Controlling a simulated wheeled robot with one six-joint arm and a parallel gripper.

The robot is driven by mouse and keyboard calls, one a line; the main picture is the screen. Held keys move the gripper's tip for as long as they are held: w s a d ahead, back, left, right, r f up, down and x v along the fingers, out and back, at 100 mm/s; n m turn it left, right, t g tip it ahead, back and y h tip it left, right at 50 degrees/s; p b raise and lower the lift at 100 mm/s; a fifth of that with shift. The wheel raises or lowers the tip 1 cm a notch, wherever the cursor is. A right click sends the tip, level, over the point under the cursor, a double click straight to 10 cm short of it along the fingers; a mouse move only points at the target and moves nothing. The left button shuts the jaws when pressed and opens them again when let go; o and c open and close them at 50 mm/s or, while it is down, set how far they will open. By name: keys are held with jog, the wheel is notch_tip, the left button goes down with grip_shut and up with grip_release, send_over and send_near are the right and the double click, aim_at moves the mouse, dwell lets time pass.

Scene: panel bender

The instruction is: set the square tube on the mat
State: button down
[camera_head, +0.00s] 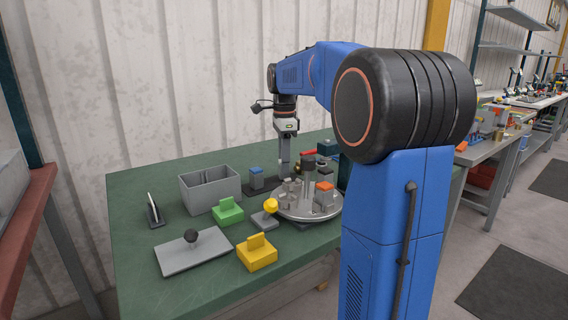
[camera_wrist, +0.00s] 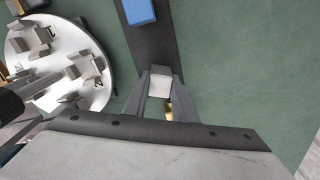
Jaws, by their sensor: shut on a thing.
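My gripper (camera_head: 285,177) points straight down at the back of the green table. In the wrist view my gripper (camera_wrist: 160,88) is shut on a pale grey square tube (camera_wrist: 160,86), seen end-on between the two fingers. The mat (camera_wrist: 150,45) is a dark strip running under and beyond the tube in the wrist view. The tube is over the mat. I cannot tell whether its lower end touches the mat. In the head view the tube is hard to make out.
A blue-topped block (camera_head: 256,178) stands on the mat, left of my gripper; its blue top shows in the wrist view (camera_wrist: 139,11). A round turntable (camera_head: 290,211) with metal fixtures is close in front. A grey bin (camera_head: 209,190), green block (camera_head: 227,213) and yellow block (camera_head: 257,256) stand left.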

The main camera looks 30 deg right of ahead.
jog(key=shift+f, duration=0.15)
jog(key=c, duration=1.5)
grip_release()
jog(key=shift+o, duration=0.2)
notch_tip(320, 180, up, 12)
